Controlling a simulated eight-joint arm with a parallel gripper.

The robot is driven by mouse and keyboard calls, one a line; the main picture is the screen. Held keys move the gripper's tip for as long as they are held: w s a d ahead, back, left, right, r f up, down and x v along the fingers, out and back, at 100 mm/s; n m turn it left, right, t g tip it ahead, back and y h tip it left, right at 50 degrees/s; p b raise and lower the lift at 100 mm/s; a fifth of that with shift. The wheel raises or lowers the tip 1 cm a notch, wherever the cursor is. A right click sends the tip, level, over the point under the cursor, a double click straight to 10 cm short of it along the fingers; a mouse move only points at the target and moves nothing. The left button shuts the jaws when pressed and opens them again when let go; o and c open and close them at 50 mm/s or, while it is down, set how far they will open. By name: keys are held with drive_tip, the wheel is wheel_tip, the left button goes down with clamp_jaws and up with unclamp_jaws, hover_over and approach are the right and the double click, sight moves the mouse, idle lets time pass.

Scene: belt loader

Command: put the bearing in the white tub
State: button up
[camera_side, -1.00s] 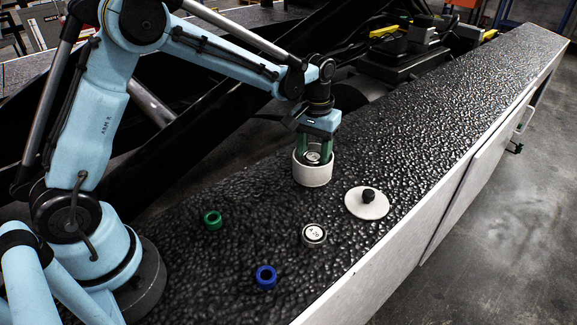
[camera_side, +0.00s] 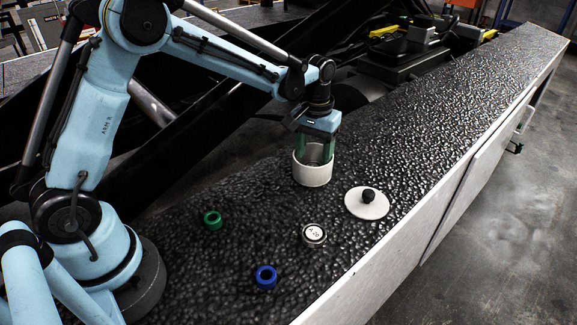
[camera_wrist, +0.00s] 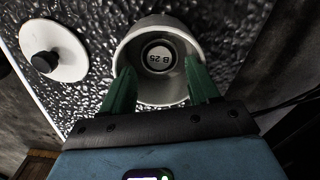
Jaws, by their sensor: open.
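The white tub (camera_side: 313,175) stands upright on the black textured belt, with its top open. In the wrist view, the bearing (camera_wrist: 159,56), a round piece with a white face marked "B 25", lies inside the tub (camera_wrist: 160,94) at the bottom. My gripper (camera_side: 316,153) points down at the tub's mouth. Its green fingers are open and reach into the opening. In the wrist view, the gripper (camera_wrist: 159,70) has its fingertips on either side with a gap between them and nothing held. The side view hides the bearing behind the tub wall.
A white lid with a black knob (camera_side: 368,197) lies right of the tub. A round piece marked "A 20" (camera_side: 314,234), a blue ring (camera_side: 266,277) and a green ring (camera_side: 212,220) lie nearer the front. The belt (camera_side: 430,125) is clear toward the far right.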

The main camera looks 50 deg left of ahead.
sight(313, 166)
wheel_tip(313, 166, up, 12)
drive_tip(key=s+f+m+t, duration=0.2)
drive_tip(key=s+t, duration=0.5)
drive_tip(key=s, duration=1)
drive_tip(key=shift+s+a+m, duration=0.25)
drive_tip(key=shift+a+m, duration=0.15)
drive_tip(key=shift+m, duration=0.4)
